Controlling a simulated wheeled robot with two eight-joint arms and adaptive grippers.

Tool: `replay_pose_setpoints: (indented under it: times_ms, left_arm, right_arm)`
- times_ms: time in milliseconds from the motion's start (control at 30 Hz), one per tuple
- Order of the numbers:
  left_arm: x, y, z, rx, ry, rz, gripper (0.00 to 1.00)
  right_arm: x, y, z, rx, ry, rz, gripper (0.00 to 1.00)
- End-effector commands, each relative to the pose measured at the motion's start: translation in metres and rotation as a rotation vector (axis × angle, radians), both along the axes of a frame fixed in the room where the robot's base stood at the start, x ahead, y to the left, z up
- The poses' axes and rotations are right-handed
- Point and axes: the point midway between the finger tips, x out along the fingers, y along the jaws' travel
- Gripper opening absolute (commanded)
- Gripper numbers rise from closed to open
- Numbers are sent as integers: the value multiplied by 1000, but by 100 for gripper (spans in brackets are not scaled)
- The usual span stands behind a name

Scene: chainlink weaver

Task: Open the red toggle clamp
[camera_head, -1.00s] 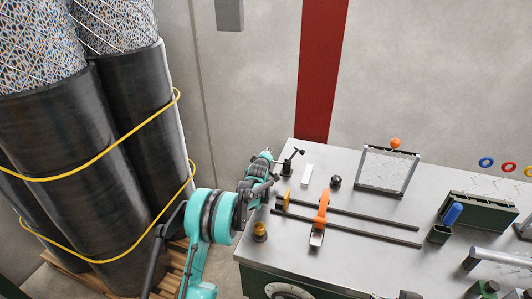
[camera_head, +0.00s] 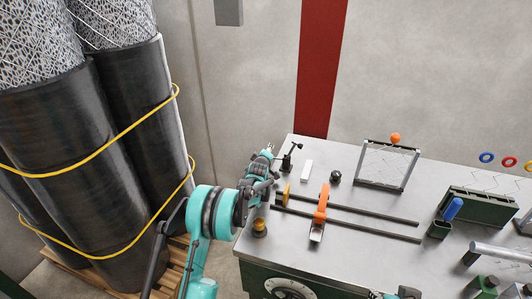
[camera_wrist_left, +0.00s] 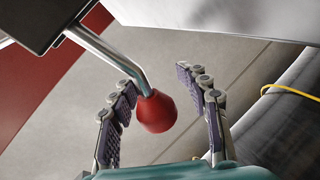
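The red toggle clamp (camera_head: 287,161) stands at the back left corner of the bench and looks small and dark in the head view. In the left wrist view its bent metal lever (camera_wrist_left: 112,58) comes from a dark block at upper left and ends in a red knob (camera_wrist_left: 157,112). My left gripper (camera_wrist_left: 157,80) is open, one finger on each side of the knob. A gap shows between the knob and the right finger; the left finger is very close to it, and contact cannot be told. In the head view my left gripper (camera_head: 268,151) is just left of the clamp.
On the bench are a white block (camera_head: 306,169), a black knob (camera_head: 335,177), two dark rails (camera_head: 372,217) with an orange slider (camera_head: 321,206), and a framed mesh panel (camera_head: 387,165). Tall wrapped rolls (camera_head: 115,130) stand left of the bench. Part of my right arm shows at the bottom edge.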

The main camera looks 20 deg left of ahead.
Motion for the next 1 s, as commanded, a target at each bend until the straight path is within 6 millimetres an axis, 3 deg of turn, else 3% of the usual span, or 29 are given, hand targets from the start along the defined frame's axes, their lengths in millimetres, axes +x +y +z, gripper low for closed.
replay_pose_setpoints:
  times_ms: [200,333,700,1000]
  left_arm:
    - [-1,1,2,0,-3,1,45]
    - [-12,-1,7,0,-3,1,45]
    - [-84,-13,32,1,-1,0,45]
    - [-111,-17,41,-1,-1,1,45]
  right_arm:
    - [0,0,0,0,0,0,40]
    - [0,0,0,0,0,0,40]
    - [0,0,0,0,0,0,40]
    - [0,0,0,0,0,0,40]
